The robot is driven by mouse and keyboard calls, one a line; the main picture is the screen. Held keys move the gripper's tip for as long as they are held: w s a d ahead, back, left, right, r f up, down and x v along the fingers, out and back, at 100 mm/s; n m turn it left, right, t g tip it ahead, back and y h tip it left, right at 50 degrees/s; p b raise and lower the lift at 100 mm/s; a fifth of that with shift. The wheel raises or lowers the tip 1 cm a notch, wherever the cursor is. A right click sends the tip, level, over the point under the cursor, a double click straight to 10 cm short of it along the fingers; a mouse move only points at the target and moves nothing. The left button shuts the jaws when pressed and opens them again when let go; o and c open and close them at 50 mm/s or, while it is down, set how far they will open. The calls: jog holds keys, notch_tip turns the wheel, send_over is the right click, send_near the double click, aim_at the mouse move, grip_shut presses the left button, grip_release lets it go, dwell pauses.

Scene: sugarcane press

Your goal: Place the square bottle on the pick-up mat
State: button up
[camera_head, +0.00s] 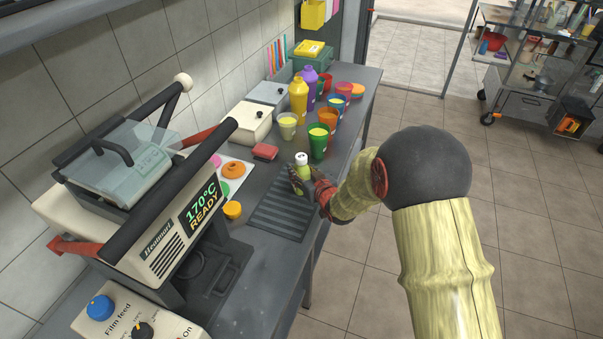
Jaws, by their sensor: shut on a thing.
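The square bottle (302,172) has a white cap and yellow-green contents and stands about upright. My gripper (299,182) is shut on it, with dark fingers around its lower part. The pick-up mat appears to be the dark ribbed mat (278,217) on the grey counter. The bottle and gripper are at the mat's far end. The bottle's base is hidden by the fingers, so I cannot tell whether it touches the mat.
A green cup (318,142) and a clear cup (287,126) stand just beyond the bottle, with more cups and sauce bottles behind. A red block (265,152) and a yellow lid (232,210) lie left of the mat. The sealing machine (165,235) fills the left. The mat's near part is bare.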

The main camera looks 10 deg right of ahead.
jog(key=shift+f, duration=0.1)
jog(key=o, duration=1.4)
